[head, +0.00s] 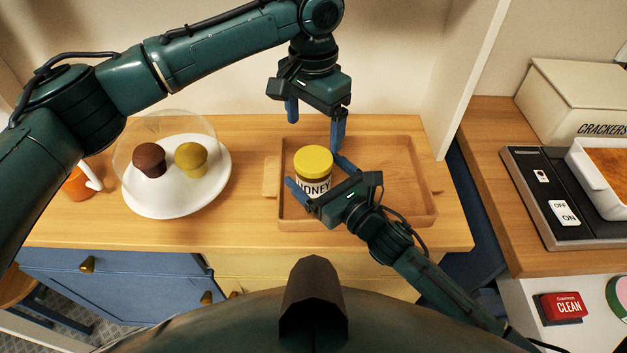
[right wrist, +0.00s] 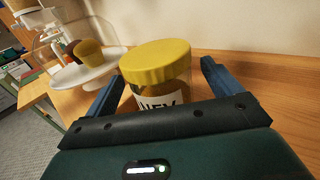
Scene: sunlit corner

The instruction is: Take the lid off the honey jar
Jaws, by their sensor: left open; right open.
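The honey jar (head: 314,182) stands upright on a wooden tray, with its yellow lid (head: 314,160) on top. The lid also shows in the right wrist view (right wrist: 157,62). My left gripper (head: 316,116) is open and empty, pointing down above and behind the jar. My right gripper (head: 318,176) is open at the jar, with one blue finger on either side of the jar body, below the lid. In the right wrist view the jar (right wrist: 157,98) stands between the two fingers, its lower part hidden by the gripper body. I cannot tell whether the fingers touch it.
The wooden tray (head: 405,213) has bare room right of the jar. A white plate (head: 213,180) with two muffins under a clear dome stands left, beside an orange mug (head: 76,186). A cracker box (head: 577,100) and a switch panel (head: 545,200) are on the right counter.

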